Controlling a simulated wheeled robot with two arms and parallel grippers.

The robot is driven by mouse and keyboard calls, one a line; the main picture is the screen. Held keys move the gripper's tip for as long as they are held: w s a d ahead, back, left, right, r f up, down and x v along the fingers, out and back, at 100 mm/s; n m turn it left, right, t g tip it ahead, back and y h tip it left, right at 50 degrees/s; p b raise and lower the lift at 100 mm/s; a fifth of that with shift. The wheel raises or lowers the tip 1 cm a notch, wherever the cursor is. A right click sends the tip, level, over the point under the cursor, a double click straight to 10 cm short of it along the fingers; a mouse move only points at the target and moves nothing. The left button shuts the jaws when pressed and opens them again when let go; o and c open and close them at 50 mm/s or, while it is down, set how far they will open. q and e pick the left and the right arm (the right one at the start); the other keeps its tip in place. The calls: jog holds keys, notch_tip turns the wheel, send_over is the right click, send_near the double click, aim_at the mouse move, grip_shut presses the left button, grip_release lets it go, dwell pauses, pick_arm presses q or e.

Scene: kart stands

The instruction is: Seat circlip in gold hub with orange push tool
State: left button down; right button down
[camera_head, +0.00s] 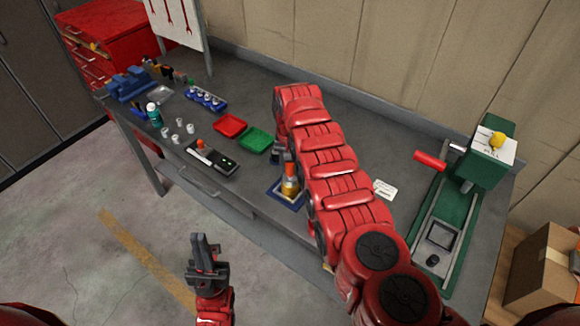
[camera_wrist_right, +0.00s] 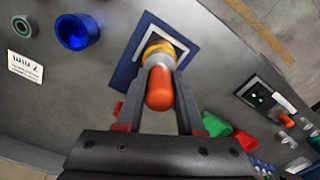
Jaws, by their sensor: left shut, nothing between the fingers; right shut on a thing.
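The orange push tool (camera_wrist_right: 159,88) is between the fingers of my right gripper (camera_wrist_right: 161,68), which is shut on it. The tool's far end meets or lines up with the gold hub (camera_wrist_right: 158,47); whether they touch I cannot tell. The hub stands on a blue-bordered mat (camera_wrist_right: 125,72). In the head view the tool and hub (camera_head: 290,187) stand upright near the bench's front edge, partly hidden by my right arm. I cannot make out the circlip. My left gripper (camera_head: 201,245) is shut and empty, in front of the bench over the floor.
Red (camera_head: 230,126) and green (camera_head: 256,139) trays lie left of the hub. A black device (camera_head: 211,157) sits near the front edge. A green press (camera_head: 462,190) stands at the right. A blue cup (camera_wrist_right: 76,31) shows in the wrist view.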

dwell(0.3)
notch_tip(320, 180, up, 2)
jog(key=shift+r+p, duration=0.15)
jog(key=shift+p, duration=0.9)
notch_tip(320, 180, up, 2)
jog(key=shift+r+p, duration=0.1)
jog(key=shift+p, duration=0.55)
jog(key=shift+r+p, duration=0.3)
jog(key=shift+r, duration=0.95)
